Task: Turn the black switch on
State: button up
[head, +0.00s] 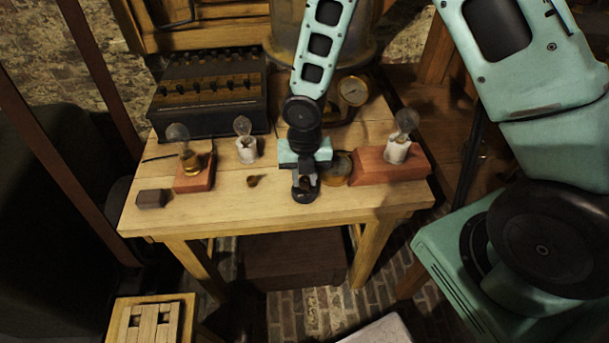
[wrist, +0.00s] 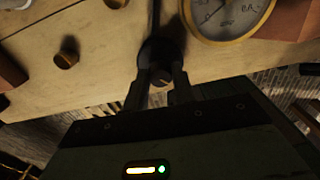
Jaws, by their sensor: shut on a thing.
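The black switch (head: 304,196) stands near the front edge of the wooden table (head: 225,205), at its middle. My gripper (head: 305,181) points down over it, with its fingers around the switch's upper part. In the wrist view the dark round switch (wrist: 158,50) shows between the two fingers of my gripper (wrist: 161,85), which is shut on it. A small brownish part shows between the fingers. The fingers partly hide the switch, so I cannot tell which way its handle is set.
Lamps on red bases (head: 196,177) (head: 370,163) stand on either side. A loose bulb holder (head: 246,149), a small brown knob (head: 254,181) and a dark block (head: 152,199) are to the left. A brass gauge (head: 352,91) and a dark battery box (head: 212,98) stand behind.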

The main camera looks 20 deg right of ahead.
jog(key=m, duration=0.9)
jog(key=m+b, duration=0.1)
jog(key=m, duration=0.3)
jog(key=shift+m, duration=2.2)
jog(key=o, duration=1)
jog(key=shift+r, duration=0.1)
